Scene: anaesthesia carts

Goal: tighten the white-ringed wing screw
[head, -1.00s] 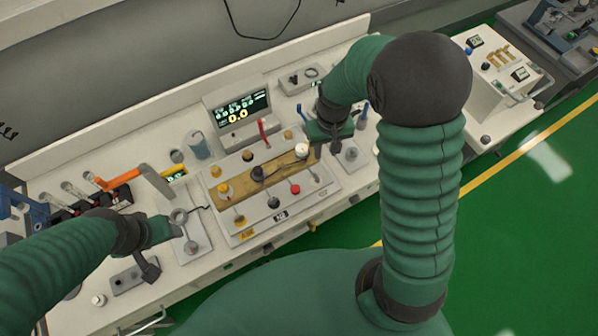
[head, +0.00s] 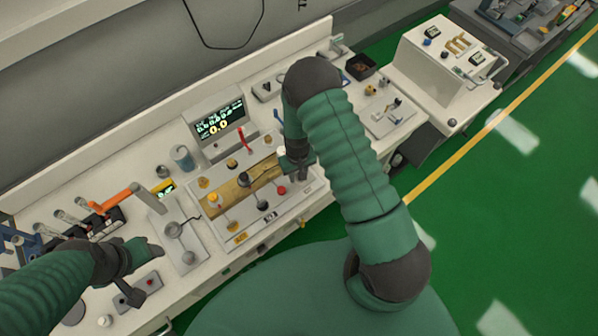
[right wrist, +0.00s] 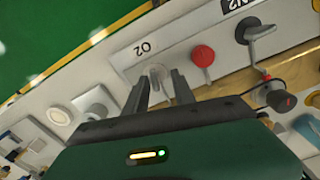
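A pale wing screw (right wrist: 156,80) sits on the light panel by the O2 label in the right wrist view. Its ring looks whitish, but it is partly hidden between my fingers. My right gripper (right wrist: 162,84) is open, with one finger on each side of the screw; I cannot tell whether they touch it. In the head view my right gripper (head: 298,172) points down at the right end of the valve panel (head: 240,236) and hides the screw. My left gripper (head: 150,250) is over the left part of the bench; its fingers are unclear.
A red knob (right wrist: 203,57) and a grey wing handle on a dark ring (right wrist: 258,32) are close by on the panel. A red lever (head: 243,140) rises behind. A display (head: 218,120) stands at the back. Green floor lies to the right.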

